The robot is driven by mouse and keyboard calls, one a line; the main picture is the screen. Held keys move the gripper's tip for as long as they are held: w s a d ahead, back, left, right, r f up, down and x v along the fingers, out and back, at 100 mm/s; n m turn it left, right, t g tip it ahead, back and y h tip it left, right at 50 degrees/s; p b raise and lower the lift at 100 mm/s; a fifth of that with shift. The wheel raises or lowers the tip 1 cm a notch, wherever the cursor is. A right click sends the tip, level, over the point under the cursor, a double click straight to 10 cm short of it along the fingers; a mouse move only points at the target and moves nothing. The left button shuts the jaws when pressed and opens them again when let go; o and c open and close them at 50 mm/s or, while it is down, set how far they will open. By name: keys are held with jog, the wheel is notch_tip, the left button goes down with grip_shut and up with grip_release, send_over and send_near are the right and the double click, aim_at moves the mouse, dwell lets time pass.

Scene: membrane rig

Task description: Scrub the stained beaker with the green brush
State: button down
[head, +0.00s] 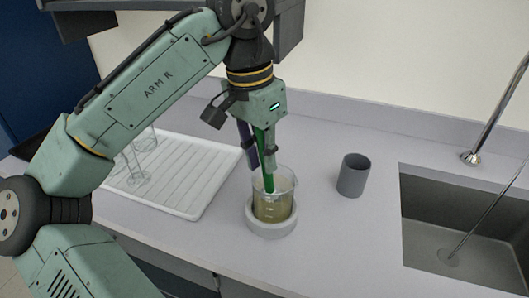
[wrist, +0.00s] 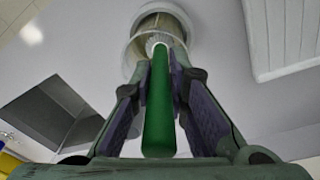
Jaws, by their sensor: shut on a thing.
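The stained beaker (head: 273,200) is clear glass with a yellowish-brown tint and stands upright in a pale round holder (head: 271,226) on the counter. My gripper (head: 261,160) is above the beaker, shut on the green brush (head: 268,170), which points down with its lower end inside the beaker. In the wrist view the green handle (wrist: 159,105) lies between both fingers, and the white bristles (wrist: 157,40) are within the beaker's mouth (wrist: 150,22). Whether the bristles touch the glass wall or bottom cannot be told.
A grey cup (head: 353,176) stands right of the beaker. A sink (head: 465,235) with a tall metal faucet (head: 497,115) is at the right. A white ribbed drying rack (head: 185,178) with clear glassware (head: 135,172) is at the left. The counter in front of the cup is clear.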

jog(key=shift+a, duration=0.15)
jog(key=shift+s+a+r+p, duration=0.15)
jog(key=shift+a+r, duration=0.25)
jog(key=shift+r, duration=0.6)
jog(key=shift+w+a+r+p, duration=0.15)
jog(key=shift+a+r, duration=0.2)
jog(key=shift+r, duration=0.65)
jog(key=shift+s+f, duration=0.1)
jog(key=shift+f, duration=0.05)
notch_tip(320, 180, down, 4)
jog(key=shift+r+b, duration=0.1)
jog(key=shift+b, duration=0.6)
jog(key=shift+d, duration=0.1)
